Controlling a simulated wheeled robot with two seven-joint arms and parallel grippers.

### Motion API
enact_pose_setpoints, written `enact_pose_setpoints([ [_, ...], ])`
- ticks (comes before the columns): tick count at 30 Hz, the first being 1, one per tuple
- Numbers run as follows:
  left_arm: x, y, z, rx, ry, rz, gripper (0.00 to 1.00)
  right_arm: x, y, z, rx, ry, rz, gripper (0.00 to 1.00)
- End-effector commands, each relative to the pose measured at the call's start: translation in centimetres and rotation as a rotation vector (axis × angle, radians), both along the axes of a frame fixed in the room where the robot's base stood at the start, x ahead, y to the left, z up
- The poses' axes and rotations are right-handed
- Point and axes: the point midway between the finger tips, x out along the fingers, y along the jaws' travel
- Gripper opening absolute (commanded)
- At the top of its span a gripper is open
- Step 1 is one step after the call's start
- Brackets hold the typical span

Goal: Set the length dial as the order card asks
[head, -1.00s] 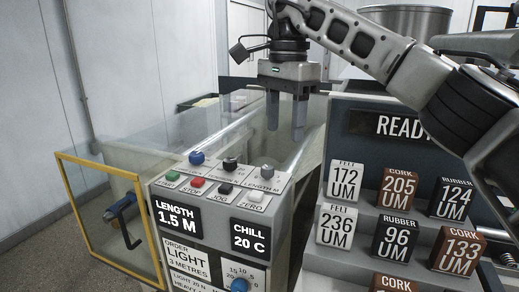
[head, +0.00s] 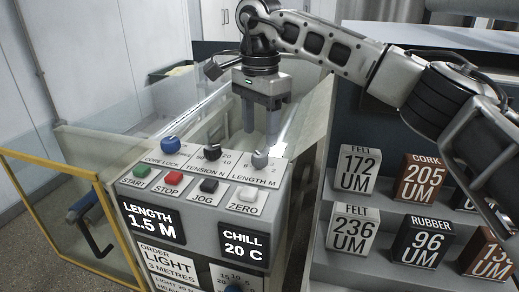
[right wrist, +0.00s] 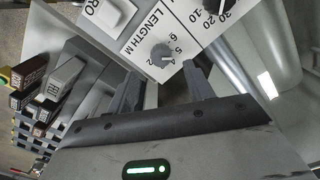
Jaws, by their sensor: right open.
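The grey length dial (head: 260,159) sits at the right end of the console's top row, above the label LENGTH M. It also shows in the right wrist view (right wrist: 162,55). The length display (head: 152,221) reads 1.5 M. The order card (head: 168,262) reads LIGHT, 3 METRES. My right gripper (head: 260,140) points down just above and behind the dial. In the right wrist view its open, empty fingers (right wrist: 162,65) stand on either side of the dial's line, apart from it. My left gripper is out of view.
The blue core lock knob (head: 171,144) and black tension knob (head: 212,152) are left of the dial. Start, stop, jog and zero buttons (head: 243,200) lie in front. A rack of labelled blocks (head: 350,232) stands right. A yellow-framed clear guard (head: 50,160) is at left.

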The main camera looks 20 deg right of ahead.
Motion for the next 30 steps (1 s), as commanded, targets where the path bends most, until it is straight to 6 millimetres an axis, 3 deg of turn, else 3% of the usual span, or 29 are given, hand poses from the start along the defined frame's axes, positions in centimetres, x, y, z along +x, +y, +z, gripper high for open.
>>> enact_pose_setpoints([
  [3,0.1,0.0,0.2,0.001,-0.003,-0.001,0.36,0.0,-0.1,-2.3,0.0,0.002,-0.001,0.52],
  [9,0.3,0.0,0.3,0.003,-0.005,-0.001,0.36,0.0,0.0,-4.7,0.0,0.001,-0.001,0.52],
  [21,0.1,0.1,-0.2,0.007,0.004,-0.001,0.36,0.0,0.0,-5.4,0.0,-0.001,0.0,0.52],
  [26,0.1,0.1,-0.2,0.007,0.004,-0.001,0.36,0.0,0.0,-5.4,0.0,-0.001,-0.001,0.08],
  [30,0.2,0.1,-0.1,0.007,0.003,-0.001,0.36,0.0,0.0,-5.4,0.0,0.0,-0.001,0.07],
])
